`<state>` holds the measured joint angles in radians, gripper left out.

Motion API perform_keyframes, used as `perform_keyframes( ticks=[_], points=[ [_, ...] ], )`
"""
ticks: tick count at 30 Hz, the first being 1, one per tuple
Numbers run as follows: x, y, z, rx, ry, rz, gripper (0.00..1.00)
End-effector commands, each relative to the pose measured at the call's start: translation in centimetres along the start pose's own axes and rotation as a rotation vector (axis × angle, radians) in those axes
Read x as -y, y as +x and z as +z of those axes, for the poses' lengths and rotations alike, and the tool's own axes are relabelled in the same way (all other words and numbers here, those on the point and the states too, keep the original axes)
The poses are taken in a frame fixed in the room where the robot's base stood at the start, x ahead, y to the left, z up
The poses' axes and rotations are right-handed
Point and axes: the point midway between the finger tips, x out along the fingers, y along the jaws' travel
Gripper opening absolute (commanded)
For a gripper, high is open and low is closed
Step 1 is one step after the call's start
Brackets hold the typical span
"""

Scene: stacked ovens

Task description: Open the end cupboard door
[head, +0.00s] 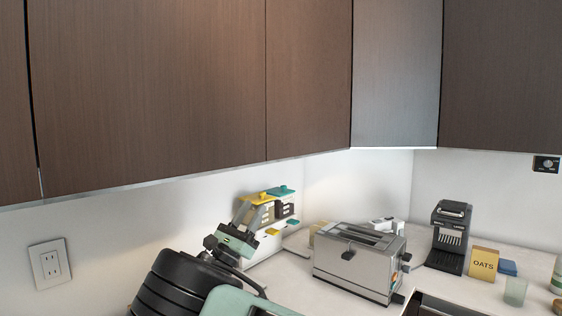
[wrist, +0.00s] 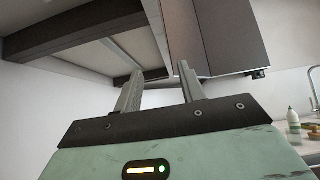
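A row of upper cupboards with flat dark brown doors (head: 150,80) runs along the wall in the head view. A narrower, greyer door panel (head: 397,75) sits in the corner, and a brown door (head: 500,75) follows on its right. All look shut; I cannot tell which one is the end door. In the wrist view my gripper (wrist: 157,72) points up below the cupboards, its two grey fingers apart with nothing between them. The right fingertip appears close to the lower edge of the greyish panel (wrist: 183,35); contact cannot be told.
On the counter stand a silver toaster (head: 355,262), a black coffee machine (head: 449,236) and an oats box (head: 483,263). A wall socket (head: 49,263) is at the left. In the wrist view, a bottle (wrist: 293,122) stands at the right.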

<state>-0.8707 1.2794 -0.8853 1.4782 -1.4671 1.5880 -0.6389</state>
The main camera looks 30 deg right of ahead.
Motion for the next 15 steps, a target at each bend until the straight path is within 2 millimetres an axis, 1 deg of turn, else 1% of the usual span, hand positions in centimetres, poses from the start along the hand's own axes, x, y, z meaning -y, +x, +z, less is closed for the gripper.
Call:
perform_keyframes(
  ticks=[1, 15],
  points=[
    [0.1, 1.1, 0.2, -0.001, -0.001, -0.003, 0.40],
    [0.2, 10.8, 0.1, -0.006, -0.001, -0.005, 0.40]
  ],
)
